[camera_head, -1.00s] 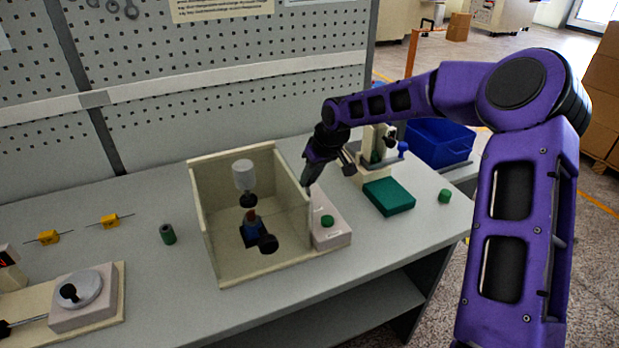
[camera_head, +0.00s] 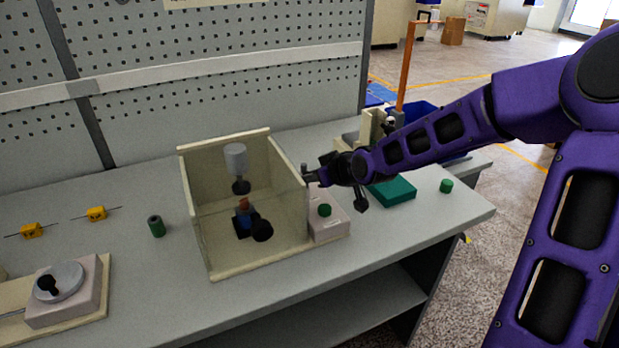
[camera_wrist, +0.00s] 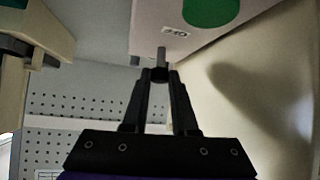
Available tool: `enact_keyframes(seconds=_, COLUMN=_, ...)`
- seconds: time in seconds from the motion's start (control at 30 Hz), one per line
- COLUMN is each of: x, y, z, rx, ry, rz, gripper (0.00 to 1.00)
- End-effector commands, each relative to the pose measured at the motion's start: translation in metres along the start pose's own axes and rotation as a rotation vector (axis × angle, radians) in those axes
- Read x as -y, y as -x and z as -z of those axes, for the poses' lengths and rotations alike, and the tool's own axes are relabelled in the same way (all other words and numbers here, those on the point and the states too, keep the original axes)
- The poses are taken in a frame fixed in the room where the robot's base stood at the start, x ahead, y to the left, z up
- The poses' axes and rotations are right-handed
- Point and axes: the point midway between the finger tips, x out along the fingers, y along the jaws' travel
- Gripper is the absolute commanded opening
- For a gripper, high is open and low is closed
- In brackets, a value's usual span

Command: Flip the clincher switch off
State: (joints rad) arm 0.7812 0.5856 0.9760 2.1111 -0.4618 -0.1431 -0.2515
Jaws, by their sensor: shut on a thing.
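The clincher is an open cream housing (camera_head: 262,266) on the bench, with a white plunger (camera_head: 235,158) and a dark fixture inside. Its pale control box (camera_head: 330,229) with a green button (camera_head: 324,210) adjoins the right wall. My gripper (camera_head: 312,176) is at the back of that box, beside the right wall. In the wrist view my gripper (camera_wrist: 160,75) has its fingertips closed together on a small grey switch lever (camera_wrist: 161,53). The lever sticks out of the control box (camera_wrist: 150,25) next to a small label. The lever is hidden in the head view.
A teal block (camera_head: 393,190) and a green cap (camera_head: 446,186) lie to the right, with a blue bin (camera_head: 420,108) behind. A dark green cylinder (camera_head: 156,226) and two yellow parts stand on the left. The bench front is clear.

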Motion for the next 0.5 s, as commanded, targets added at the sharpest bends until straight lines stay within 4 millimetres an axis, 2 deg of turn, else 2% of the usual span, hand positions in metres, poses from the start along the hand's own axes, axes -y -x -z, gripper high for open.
enact_keyframes(seconds=0.1, x=0.0010, y=0.0004, z=-0.0091, rx=-0.071, ry=0.011, rz=-0.012, gripper=0.00)
enact_keyframes(seconds=0.5, x=0.0028, y=0.0042, z=-0.0132, rx=-0.205, ry=0.031, rz=-0.033, gripper=0.00)
